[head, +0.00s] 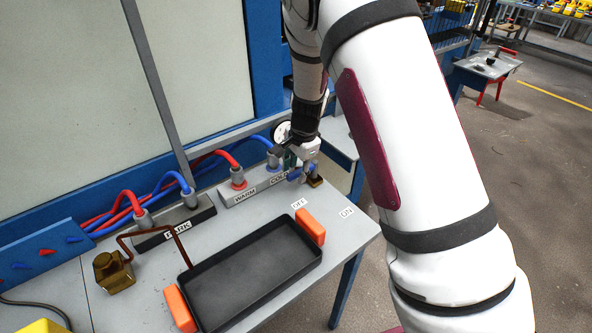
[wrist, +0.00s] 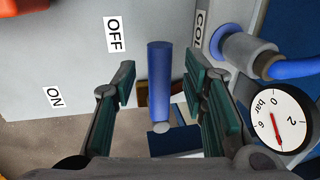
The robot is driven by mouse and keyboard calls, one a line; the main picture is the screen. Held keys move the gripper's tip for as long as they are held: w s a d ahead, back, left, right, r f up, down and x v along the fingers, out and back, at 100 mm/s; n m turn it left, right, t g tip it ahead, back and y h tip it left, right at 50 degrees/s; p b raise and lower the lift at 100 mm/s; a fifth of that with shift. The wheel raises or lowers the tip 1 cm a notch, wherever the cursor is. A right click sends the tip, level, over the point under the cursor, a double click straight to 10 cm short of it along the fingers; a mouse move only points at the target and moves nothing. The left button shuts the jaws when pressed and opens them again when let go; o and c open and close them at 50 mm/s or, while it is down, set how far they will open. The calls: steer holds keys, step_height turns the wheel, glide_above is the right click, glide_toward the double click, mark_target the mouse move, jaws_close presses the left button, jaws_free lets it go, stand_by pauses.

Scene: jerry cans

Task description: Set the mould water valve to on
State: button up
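The valve's blue lever (wrist: 159,78) stands between the two green-padded fingers of my gripper (wrist: 160,92) in the wrist view. Gaps show on both sides of the lever, so the gripper is open around it. The lever lies nearer the OFF label (wrist: 115,34) than the ON label (wrist: 54,98). In the head view my gripper (head: 300,160) is at the bench's far right corner, where a bit of the blue lever (head: 296,176) and a brass valve body (head: 316,181) show. The OFF label (head: 299,204) and ON label (head: 347,212) lie on the bench. My gripper partly hides the valve.
A pressure gauge (wrist: 283,120) and a hose fitting (wrist: 245,50) are close to the right finger. Left of the valve is the WARM/COLD block (head: 240,192) with hoses. A black tray (head: 250,275) with orange handles fills the bench front.

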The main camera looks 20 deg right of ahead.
steer(key=shift+f, duration=0.35)
jaws_close()
